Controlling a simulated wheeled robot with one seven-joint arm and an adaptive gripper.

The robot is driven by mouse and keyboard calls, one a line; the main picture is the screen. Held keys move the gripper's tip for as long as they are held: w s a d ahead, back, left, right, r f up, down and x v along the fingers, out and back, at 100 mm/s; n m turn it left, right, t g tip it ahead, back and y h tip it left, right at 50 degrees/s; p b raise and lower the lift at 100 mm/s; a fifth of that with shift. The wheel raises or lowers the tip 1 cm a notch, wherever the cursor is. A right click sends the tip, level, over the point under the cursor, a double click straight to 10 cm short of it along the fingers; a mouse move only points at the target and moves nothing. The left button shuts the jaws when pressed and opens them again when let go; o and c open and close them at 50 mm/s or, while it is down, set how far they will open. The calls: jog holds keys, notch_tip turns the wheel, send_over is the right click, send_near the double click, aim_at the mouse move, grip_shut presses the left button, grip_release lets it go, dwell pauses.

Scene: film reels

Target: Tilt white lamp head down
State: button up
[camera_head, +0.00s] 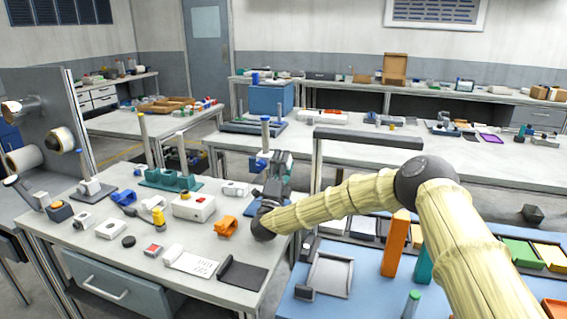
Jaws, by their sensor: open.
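I cannot tell for certain which thing is the white lamp head. A pale, lamp-like cylinder (24,108) sticks out from the upright grey panel at the far left, but it may be another part. My gripper (279,160) is dark and small in view, above the right back part of the left worktable (150,265). It is open, and no held object shows. My wrist hides part of the table there.
A white box with a red button (193,207), an orange bracket (227,226) and a teal block rack (171,179) stand on the left worktable. A dark horizontal bar (368,137) on a post stands behind my arm. A blue table (335,309) with trays lies at the front right.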

jog(key=shift+s+a+f, duration=0.15)
jog(key=shift+s+f, duration=0.15)
jog(key=shift+s, duration=0.05)
jog(key=s+a+f, duration=0.1)
jog(key=s+a, duration=0.3)
jog(key=s, duration=0.8)
jog(key=shift+s, duration=0.4)
jog(key=shift+f, duration=0.15)
